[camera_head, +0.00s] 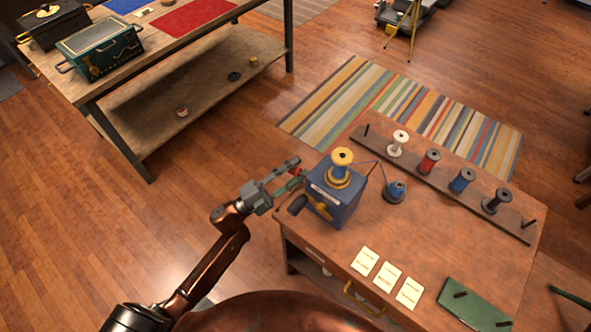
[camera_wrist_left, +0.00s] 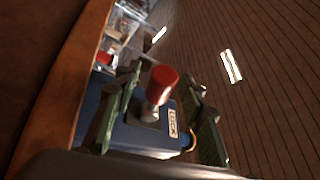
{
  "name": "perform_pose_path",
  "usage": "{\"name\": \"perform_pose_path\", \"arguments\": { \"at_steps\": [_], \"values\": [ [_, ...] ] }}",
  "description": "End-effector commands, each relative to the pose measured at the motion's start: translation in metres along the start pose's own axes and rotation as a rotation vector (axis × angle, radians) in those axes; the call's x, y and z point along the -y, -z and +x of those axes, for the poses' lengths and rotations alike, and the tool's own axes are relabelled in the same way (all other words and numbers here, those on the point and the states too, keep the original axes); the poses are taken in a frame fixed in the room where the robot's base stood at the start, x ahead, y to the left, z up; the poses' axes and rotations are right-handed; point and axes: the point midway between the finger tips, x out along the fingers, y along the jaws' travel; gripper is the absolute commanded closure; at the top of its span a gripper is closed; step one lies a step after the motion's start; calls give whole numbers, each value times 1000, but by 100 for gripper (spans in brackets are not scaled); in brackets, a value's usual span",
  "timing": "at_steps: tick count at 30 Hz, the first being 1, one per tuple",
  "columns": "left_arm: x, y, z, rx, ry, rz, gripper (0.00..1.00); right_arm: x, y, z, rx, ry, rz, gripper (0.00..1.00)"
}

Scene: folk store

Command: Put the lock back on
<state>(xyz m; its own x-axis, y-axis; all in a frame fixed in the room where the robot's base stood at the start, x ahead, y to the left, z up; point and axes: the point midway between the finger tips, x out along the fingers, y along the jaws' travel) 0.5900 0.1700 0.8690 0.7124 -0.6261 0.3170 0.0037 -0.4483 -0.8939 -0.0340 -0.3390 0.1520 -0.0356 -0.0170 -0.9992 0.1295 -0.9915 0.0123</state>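The blue winder box (camera_head: 333,205) stands at the left end of the wooden table, with a yellow spool (camera_head: 341,165) on top. A red knob (camera_wrist_left: 163,78) on a metal stem stands out from its blue face beside a "LOCK" label (camera_wrist_left: 172,123). In the head view the red knob (camera_head: 296,171) shows only small at the box's left side. My left gripper (camera_head: 297,173) is at that side. In the left wrist view its green fingers (camera_wrist_left: 162,122) are spread on either side of the knob, with gaps visible. My right gripper is out of view.
A dark crank handle (camera_head: 298,205) sits just below my left gripper. A blue bobbin (camera_head: 396,191) and a rack (camera_head: 450,185) of several spools are to the right. Three cards (camera_head: 387,277) and a green board (camera_head: 474,304) lie in front.

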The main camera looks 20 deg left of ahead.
Motion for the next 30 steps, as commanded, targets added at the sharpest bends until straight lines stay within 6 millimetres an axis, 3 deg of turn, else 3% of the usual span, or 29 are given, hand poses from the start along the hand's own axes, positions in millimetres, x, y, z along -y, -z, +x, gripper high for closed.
{"name": "perform_pose_path", "arguments": {
  "at_steps": [3, 19, 30],
  "values": [
    [0, 0, 0, 0, 0, 0, 63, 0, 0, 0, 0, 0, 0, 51],
    [0, 0, 0, 0, 0, -1, 99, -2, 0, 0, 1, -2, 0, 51],
    [0, 0, 0, 0, 0, -1, 100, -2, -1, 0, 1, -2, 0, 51]
  ]
}}
